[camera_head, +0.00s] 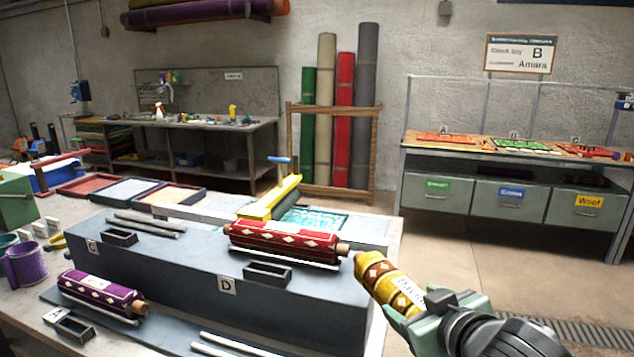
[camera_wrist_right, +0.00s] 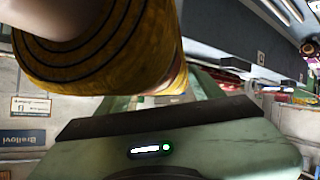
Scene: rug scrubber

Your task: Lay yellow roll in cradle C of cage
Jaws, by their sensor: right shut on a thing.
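The yellow roll (camera_head: 385,277) has brown bands, pale diamonds and a white tag. My right gripper (camera_head: 424,309) is shut on it and holds it tilted, right of the grey stepped cage (camera_head: 170,272). The roll (camera_wrist_right: 95,55) fills the upper left of the right wrist view. On the cage's upper step, a bare pair of rails (camera_head: 147,223) lies at left, by a label (camera_head: 93,247) too small to read surely. A red roll (camera_head: 285,240) lies on the rails at right, above the label D (camera_head: 227,286). My left gripper is not in view.
A purple roll (camera_head: 100,291) lies on the lower step at left. Bare rails (camera_head: 235,345) lie at the front right of it. A yellow scrubber (camera_head: 270,199) stands behind the red roll. Open floor lies right of the table.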

